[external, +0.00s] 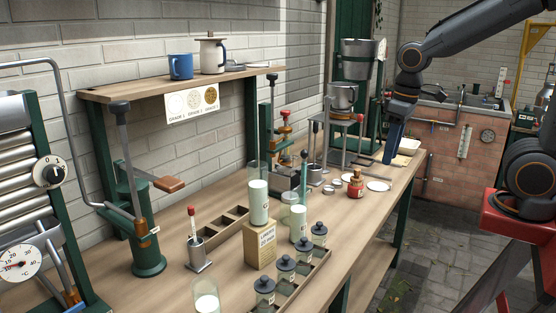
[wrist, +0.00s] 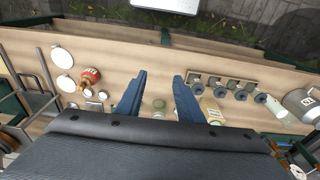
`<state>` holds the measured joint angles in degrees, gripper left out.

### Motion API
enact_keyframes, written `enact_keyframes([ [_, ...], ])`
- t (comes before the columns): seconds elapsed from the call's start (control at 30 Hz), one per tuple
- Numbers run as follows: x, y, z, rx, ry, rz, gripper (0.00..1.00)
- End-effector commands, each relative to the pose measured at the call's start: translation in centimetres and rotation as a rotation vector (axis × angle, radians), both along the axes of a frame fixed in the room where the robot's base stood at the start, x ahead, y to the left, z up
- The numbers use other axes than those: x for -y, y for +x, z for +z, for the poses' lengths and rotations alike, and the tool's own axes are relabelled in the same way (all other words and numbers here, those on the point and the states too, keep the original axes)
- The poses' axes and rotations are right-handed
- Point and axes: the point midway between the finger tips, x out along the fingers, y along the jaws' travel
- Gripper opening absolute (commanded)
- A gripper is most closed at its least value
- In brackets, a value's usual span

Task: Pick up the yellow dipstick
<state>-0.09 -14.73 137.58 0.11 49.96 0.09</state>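I cannot make out a clearly yellow dipstick in either view. A teal stick (external: 303,172) stands upright near the bench's middle. My gripper (external: 391,148) hangs above the far right part of the bench, apart from everything on it. In the wrist view my gripper (wrist: 158,88) is open, its two blue fingers spread with nothing held between them.
Bench items include a cardboard box (external: 259,245), several dark-lidded jars (external: 286,267), a red bottle (external: 355,185), white discs (external: 378,186) and a divided wooden tray (external: 222,232). A green lever press (external: 146,240) stands at left. A shelf (external: 150,88) holds a blue mug (external: 181,67).

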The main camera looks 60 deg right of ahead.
Motion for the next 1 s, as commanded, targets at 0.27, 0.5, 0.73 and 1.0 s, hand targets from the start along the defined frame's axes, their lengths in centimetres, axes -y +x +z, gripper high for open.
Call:
enact_keyframes([
  [0.27, 0.1, 0.9, 5.0, 0.004, 0.002, -0.001, 0.34],
  [0.5, 1.0, 5.4, 5.9, 0.039, 0.016, -0.001, 0.34],
  [0.73, 2.5, 11.3, 6.9, 0.086, 0.029, -0.001, 0.34],
  [1.0, 7.2, 23.3, 7.7, 0.189, 0.044, -0.004, 0.34],
])
